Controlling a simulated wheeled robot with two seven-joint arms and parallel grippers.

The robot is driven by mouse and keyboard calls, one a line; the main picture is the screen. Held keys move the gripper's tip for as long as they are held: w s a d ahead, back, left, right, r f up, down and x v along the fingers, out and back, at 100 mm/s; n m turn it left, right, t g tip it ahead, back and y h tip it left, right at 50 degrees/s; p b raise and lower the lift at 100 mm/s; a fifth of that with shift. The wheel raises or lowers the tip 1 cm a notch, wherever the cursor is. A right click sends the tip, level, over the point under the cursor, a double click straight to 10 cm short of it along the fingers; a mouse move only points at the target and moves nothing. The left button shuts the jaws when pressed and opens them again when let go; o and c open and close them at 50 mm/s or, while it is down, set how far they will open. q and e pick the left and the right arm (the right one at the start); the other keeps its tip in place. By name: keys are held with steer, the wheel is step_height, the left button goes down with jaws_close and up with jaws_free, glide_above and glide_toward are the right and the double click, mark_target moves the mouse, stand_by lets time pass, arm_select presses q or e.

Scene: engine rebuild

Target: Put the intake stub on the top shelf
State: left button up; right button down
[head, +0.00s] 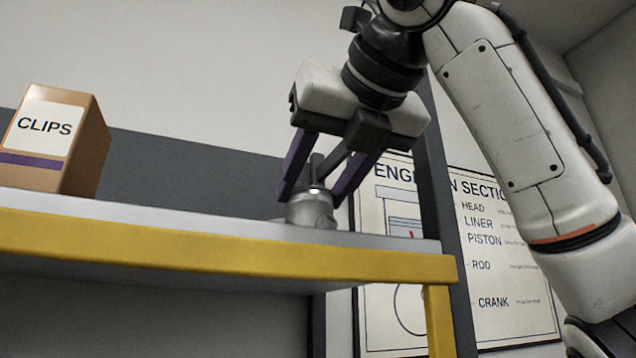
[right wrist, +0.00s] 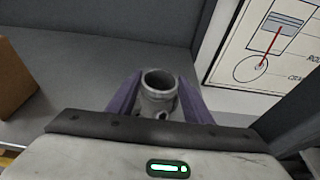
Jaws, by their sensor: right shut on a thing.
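The intake stub (head: 311,210) is a short grey metal tube with a wider base. In the head view it is upright at the right end of the top shelf (head: 220,252), a shelf with a yellow front edge. Its base looks to be on or just at the shelf surface; the front edge hides the contact. My right gripper (head: 314,190) reaches down from above with its purple fingers shut on the stub. In the right wrist view the stub's open round mouth (right wrist: 159,82) shows between the two purple fingers (right wrist: 160,102). My left gripper is in neither view.
A cardboard box marked CLIPS (head: 56,140) stands on the left part of the shelf, well apart from the stub. The shelf between them is clear. A grey post (head: 440,190) and an engine section poster (head: 500,270) are behind the shelf's right end.

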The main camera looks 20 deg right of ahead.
steer(key=c, duration=0.9)
jaws_free()
steer(key=shift+s+r, duration=0.1)
steer(key=shift+b+v, duration=0.75)
steer(key=shift+v, duration=5.2)
